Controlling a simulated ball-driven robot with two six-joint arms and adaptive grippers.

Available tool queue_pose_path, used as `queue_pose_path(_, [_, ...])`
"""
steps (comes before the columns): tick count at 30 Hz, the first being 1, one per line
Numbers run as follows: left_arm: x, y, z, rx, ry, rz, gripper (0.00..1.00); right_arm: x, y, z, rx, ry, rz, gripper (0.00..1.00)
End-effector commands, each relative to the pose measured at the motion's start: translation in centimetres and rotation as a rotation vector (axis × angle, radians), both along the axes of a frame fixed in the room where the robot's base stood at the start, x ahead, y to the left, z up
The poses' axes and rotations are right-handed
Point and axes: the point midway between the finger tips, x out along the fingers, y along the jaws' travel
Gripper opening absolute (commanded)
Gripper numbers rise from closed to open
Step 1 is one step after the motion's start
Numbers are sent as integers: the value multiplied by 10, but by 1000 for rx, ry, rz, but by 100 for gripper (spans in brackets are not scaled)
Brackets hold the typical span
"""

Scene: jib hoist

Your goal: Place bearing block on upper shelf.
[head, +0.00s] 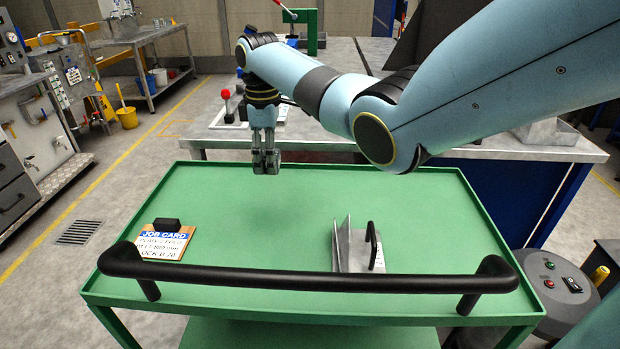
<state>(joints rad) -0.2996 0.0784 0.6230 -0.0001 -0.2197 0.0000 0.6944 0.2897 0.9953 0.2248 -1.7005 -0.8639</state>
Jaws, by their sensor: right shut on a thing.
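My right gripper (266,162) hangs fingers-down over the far left part of the green upper shelf (300,210) of a trolley. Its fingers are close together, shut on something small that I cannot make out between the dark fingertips. The fingertips look to be above the shelf; the exact height is hard to tell. I cannot clearly identify a bearing block. A grey metal piece with upright plates and a black handle (358,250) stands at the shelf's near right. My left gripper is not in view.
A job card (165,243) with a black block (167,225) lies at the shelf's left. A black push handle (310,281) spans the near edge. Behind stands a grey bench (330,143) with a red-knobbed lever (226,95). The shelf's middle is clear.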

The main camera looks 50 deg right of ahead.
Motion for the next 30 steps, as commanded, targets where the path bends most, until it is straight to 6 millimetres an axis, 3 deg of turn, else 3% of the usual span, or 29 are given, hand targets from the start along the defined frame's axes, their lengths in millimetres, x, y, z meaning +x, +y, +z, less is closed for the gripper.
queue_pose_path(1, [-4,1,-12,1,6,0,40,0,0,-12,0,-1,0,0])
queue_pose_path(7, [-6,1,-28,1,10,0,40,-1,1,-30,-1,1,0,0])
queue_pose_path(11, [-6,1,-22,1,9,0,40,-11,14,-39,0,3,2,0])
queue_pose_path(21, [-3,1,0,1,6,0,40,-58,75,-83,2,3,2,0])
queue_pose_path(30, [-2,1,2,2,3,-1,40,-72,92,-105,-1,2,-1,0])
